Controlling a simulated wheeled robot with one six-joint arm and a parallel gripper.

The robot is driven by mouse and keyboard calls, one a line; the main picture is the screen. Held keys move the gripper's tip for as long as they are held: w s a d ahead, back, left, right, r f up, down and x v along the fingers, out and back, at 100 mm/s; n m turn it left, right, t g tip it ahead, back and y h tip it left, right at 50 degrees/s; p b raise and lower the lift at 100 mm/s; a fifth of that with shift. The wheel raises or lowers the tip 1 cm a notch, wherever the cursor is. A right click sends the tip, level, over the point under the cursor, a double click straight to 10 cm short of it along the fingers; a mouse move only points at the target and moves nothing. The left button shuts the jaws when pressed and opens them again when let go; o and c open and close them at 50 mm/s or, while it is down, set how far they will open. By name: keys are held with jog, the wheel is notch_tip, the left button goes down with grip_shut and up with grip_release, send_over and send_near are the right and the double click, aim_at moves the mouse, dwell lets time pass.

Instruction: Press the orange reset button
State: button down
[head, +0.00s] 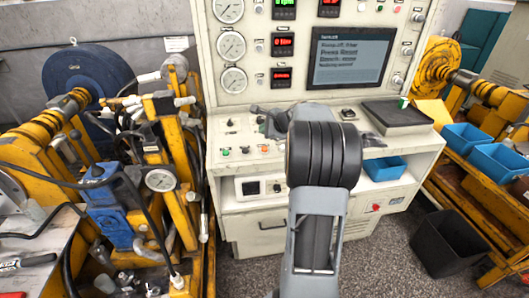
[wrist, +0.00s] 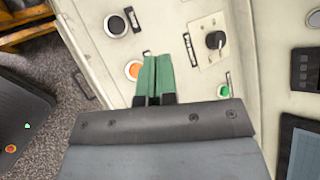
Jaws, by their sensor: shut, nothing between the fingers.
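The orange reset button (wrist: 133,70) is a round orange cap in a pale ring on the cream panel, just left of my green fingers in the wrist view. In the head view an orange button (head: 264,148) shows on the sloping control desk. My gripper (wrist: 161,62) has its green fingers together and empty, over the panel beside the button. The fingers may hide part of the button's right side. I cannot tell how high the tips are above the panel. In the head view my arm hides much of the gripper.
A black button (wrist: 115,26), a black knob (wrist: 215,40) and a green button (wrist: 223,91) sit close around the fingers. The upright console has gauges and a screen (head: 350,58). A black pad (head: 397,113) lies on the desk's right. Yellow machinery (head: 180,150) stands at the left.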

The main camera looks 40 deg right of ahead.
aim_at(264, 150)
jog(key=shift+w+d+f+b, duration=0.1)
jog(key=shift+w+f+b, duration=0.1)
jog(key=shift+f+b, duration=1.05)
jog(key=shift+w+d+f+b, duration=0.15)
jog(key=shift+f+b, duration=0.6)
jog(key=shift+f, duration=0.95)
jog(key=shift+f, duration=0.15)
jog(key=shift+w+f+b, duration=0.1)
jog(key=shift+f+b, duration=0.2)
jog(key=shift+b, duration=0.05)
jog(key=shift+f+b, duration=0.35)
jog(key=shift+r, duration=0.1)
dwell(0.5)
jog(key=shift+r+p, duration=0.6)
jog(key=shift+r, duration=0.1)
jog(key=shift+r, duration=0.1)
jog(key=r+p, duration=0.2)
jog(key=r, duration=0.1)
jog(key=r+p, duration=0.1)
jog(key=shift+s+a+r+p, duration=0.2)
jog(key=shift+s+r+p, duration=0.1)
jog(key=shift+s+r, duration=0.1)
